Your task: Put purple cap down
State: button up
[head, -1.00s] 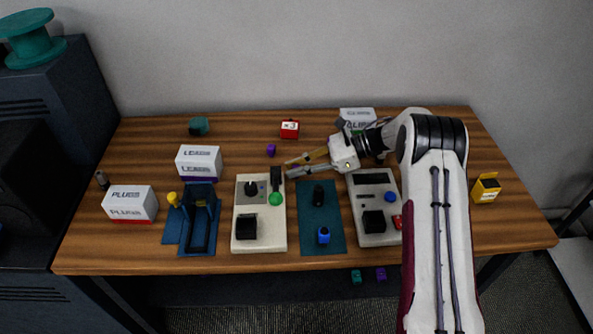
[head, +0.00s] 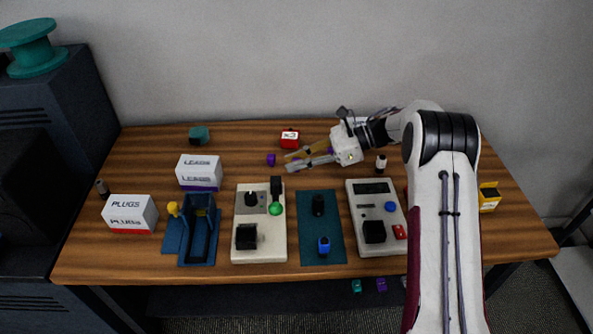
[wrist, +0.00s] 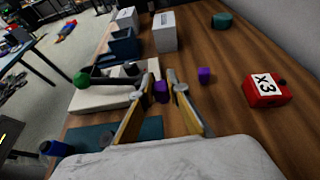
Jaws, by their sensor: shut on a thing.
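My gripper (head: 289,162) is above the table behind the cream panel, its fingers pointing left. In the wrist view (wrist: 162,82) its two fingers are shut on a small purple cap (wrist: 161,92) between the tips. The held cap cannot be made out in the head view. A separate small purple block (head: 271,159) lies on the wood just left of the fingertips; in the wrist view this block (wrist: 204,75) is right of the fingers, apart from them.
A red x3 block (head: 290,139) stands behind the gripper. The cream panel (head: 240,188), teal mat (head: 335,230) and grey panel (head: 365,245) lie in front. A LEADS box (head: 199,171) stands left. Bare wood (head: 245,150) surrounds the purple block.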

jog(key=shift+r, duration=1.95)
jog(key=shift+w+d, duration=0.1)
jog(key=shift+d, duration=0.4)
jog(key=w+d+r+m+t+h, duration=0.2)
jog(key=w+d+m+t, duration=0.35)
jog(key=d, duration=0.65)
jog(key=w+d+r+m+t+h, duration=0.2)
jog(key=w+d+m+t, duration=0.4)
jog(key=d, duration=0.5)
jog(key=w+d+f+m+t+h, duration=0.2)
jog(key=d+m+h, duration=0.4)
jog(key=d, duration=1.2)
jog(key=shift+w+d+f+h, duration=0.4)
jog(key=shift+w+f+h, duration=0.25)
jog(key=shift+h, duration=1.05)
jog(key=shift+m, duration=0.25)
